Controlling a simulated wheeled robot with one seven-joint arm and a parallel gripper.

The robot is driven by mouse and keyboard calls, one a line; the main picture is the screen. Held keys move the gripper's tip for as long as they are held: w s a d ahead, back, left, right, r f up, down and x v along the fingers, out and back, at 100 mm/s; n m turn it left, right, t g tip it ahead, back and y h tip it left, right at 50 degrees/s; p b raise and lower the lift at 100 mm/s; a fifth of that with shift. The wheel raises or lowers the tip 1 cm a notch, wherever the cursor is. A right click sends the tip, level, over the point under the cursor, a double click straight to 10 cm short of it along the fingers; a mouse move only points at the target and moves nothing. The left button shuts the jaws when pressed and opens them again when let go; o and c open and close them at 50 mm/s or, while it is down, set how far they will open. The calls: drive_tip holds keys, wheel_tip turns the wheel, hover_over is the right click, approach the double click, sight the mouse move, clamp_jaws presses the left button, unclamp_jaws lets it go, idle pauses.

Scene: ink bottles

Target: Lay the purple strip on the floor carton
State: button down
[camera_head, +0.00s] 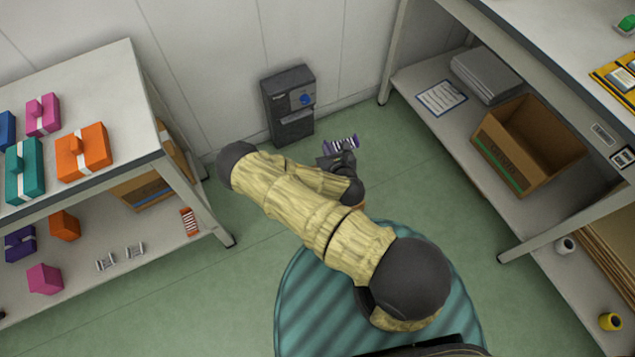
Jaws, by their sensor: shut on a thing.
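A purple strip (341,145) with a striped pale label is held at the tip of my gripper (335,157), above the green floor near the back wall. My gripper is shut on it; the fingers are small and partly hidden by my arm. A brown carton (150,190) with a blue band shows at the left, partly hidden by the left table and its leg; it appears to stand low, at or near the floor. My gripper is well to the right of it and apart from it.
A dark grey machine (289,104) stands at the wall behind my gripper. An open brown carton (527,145) with a green band sits on the right bench's lower shelf. An orange strip (190,221) lies on the left table's lower shelf (130,262).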

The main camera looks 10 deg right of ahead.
drive_tip(key=w+a+f+n+y+b, duration=0.1)
drive_tip(key=w+f+b, duration=0.3)
drive_tip(key=f+b, duration=1.1)
drive_tip(key=w+a+f+n+y+b, duration=0.1)
drive_tip(key=w+f+b, duration=0.3)
drive_tip(key=f+b, duration=1.1)
drive_tip(key=shift+n+y+b, duration=0.3)
drive_tip(key=shift+b, duration=0.2)
drive_tip(key=shift+a+f, duration=0.1)
wheel_tip(320, 180, down, 7)
drive_tip(key=b, duration=0.6)
drive_tip(key=shift+f+b, duration=0.5)
drive_tip(key=shift+b, duration=0.05)
drive_tip(key=c, duration=1.5)
unclamp_jaws()
